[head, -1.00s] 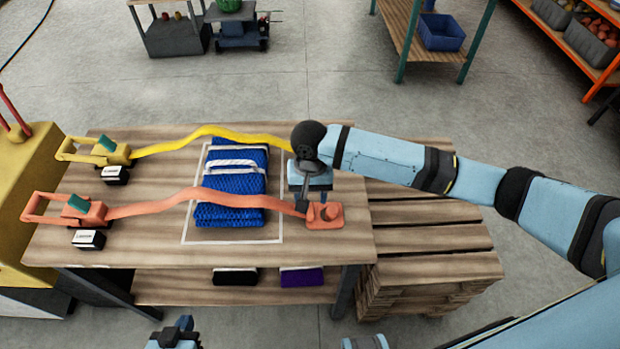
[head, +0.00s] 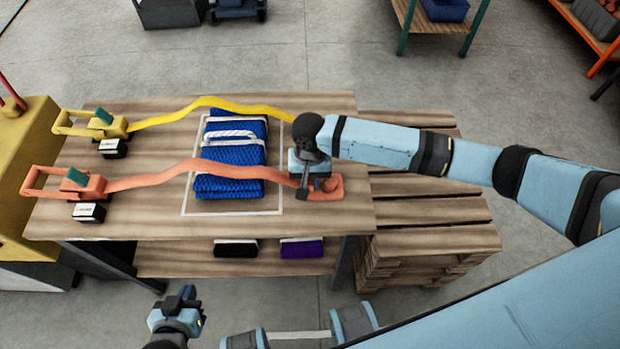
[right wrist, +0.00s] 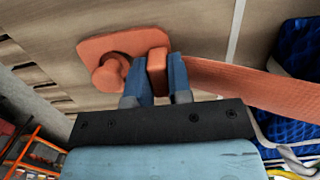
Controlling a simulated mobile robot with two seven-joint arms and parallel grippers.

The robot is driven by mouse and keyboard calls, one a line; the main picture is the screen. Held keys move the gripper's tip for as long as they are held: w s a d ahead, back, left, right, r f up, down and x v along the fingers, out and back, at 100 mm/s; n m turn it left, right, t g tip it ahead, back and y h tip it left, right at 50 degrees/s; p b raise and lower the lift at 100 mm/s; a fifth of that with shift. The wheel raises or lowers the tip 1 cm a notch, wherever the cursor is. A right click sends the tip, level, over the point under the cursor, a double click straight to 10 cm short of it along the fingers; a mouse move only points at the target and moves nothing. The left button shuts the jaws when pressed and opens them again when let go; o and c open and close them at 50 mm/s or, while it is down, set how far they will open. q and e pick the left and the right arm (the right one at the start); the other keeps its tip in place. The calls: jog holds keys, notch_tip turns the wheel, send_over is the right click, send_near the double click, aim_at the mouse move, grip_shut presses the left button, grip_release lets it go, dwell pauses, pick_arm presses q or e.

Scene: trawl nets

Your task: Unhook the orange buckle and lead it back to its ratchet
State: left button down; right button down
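The orange buckle (right wrist: 158,68) is at the end of the orange strap (head: 170,177), beside the round peg of an orange plate (head: 332,190). I cannot tell whether it is still hooked. My right gripper (right wrist: 162,70) points down, its blue fingers on both sides of the buckle with no gap showing. In the head view the right gripper (head: 310,188) hides most of the buckle. The orange ratchet (head: 88,186), with a teal part and an open frame, is at the table's left end. My left gripper (head: 186,293) is low, in front of the table, its opening unclear.
A folded blue net (head: 230,180) lies under the orange strap in a white outline. A yellow strap (head: 225,105) runs behind it from a yellow ratchet (head: 105,125). Small dark blocks (head: 90,212) sit by the ratchets. A pallet stack (head: 430,240) stands right of the table.

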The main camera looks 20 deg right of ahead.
jog(key=shift+d, duration=0.1)
jog(key=shift+s+d+p, duration=0.1)
jog(key=shift+d+p, duration=0.2)
jog(key=shift+p, duration=0.55)
jog(key=shift+r, duration=0.1)
jog(key=shift+r+p, duration=0.55)
jog(key=shift+p, duration=0.65)
